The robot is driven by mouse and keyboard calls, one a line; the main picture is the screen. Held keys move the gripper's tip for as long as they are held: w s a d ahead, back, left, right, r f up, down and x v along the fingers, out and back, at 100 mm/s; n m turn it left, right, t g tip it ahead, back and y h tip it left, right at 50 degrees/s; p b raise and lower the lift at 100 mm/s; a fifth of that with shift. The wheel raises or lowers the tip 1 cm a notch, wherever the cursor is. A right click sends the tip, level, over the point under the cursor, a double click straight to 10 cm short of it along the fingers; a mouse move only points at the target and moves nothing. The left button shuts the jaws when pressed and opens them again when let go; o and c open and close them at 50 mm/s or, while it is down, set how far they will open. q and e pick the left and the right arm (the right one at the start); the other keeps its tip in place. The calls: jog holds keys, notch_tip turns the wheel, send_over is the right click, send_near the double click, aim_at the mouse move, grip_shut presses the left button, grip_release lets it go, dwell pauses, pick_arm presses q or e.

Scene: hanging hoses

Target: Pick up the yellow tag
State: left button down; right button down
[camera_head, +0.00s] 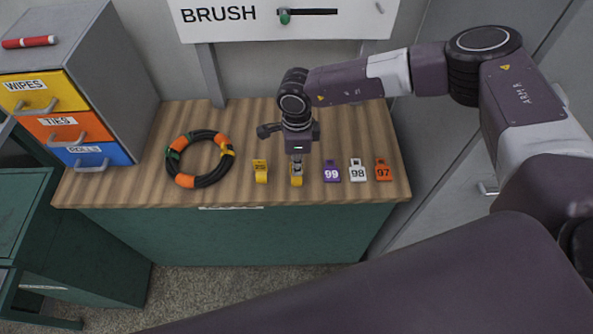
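A yellow tag (296,182) sits on the wooden bench top, directly under my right gripper (297,168). The gripper points down, its fingertips at the upper part of this tag and hiding any number on it. I cannot tell whether the fingers are closed on it. A second yellow tag (261,176) with a dark, hard-to-read number stands just to the left, apart from the gripper. My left gripper is not in view.
To the right stand a purple tag 99 (331,174), a white tag 98 (357,174) and an orange tag 97 (383,174). A black hose coil with orange bands (185,181) lies left. A drawer cabinet (123,75) stands at the bench's (235,115) left end. A BRUSH board (235,32) hangs behind.

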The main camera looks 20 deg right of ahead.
notch_tip(320, 180, up, 20)
jog(key=b, duration=0.6)
dwell(1.7)
